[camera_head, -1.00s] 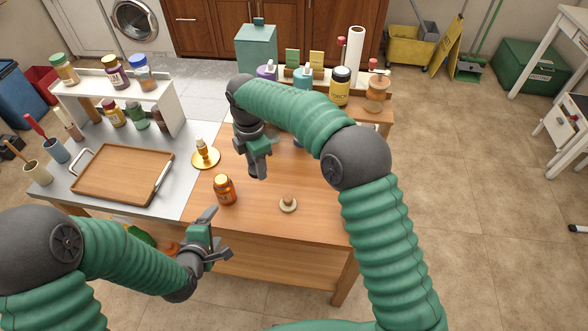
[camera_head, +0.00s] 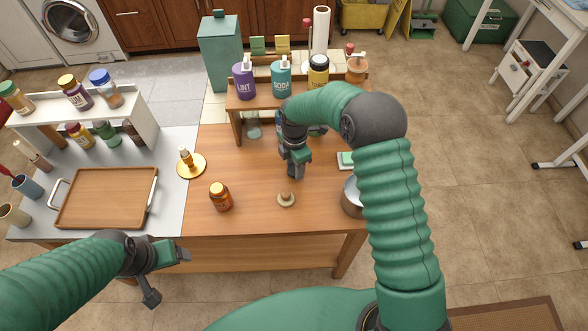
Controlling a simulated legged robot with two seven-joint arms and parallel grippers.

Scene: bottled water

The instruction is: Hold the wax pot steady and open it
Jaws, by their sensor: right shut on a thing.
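The wax pot is most likely the small amber jar (camera_head: 221,200) with a label and an orange-brown cap, upright near the front of the wooden table (camera_head: 245,212). My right gripper (camera_head: 295,172) hangs over the table, right of and behind the jar, clear of it. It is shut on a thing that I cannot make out. My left gripper (camera_head: 168,276) is open and empty, in front of the table's front edge, left of and apart from the jar.
A small round piece with a knob (camera_head: 286,200) lies right of the jar. A metal pot (camera_head: 352,197) stands partly hidden behind my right arm. A wooden tray (camera_head: 108,197) lies left. Bottles stand on the rear shelf (camera_head: 262,104).

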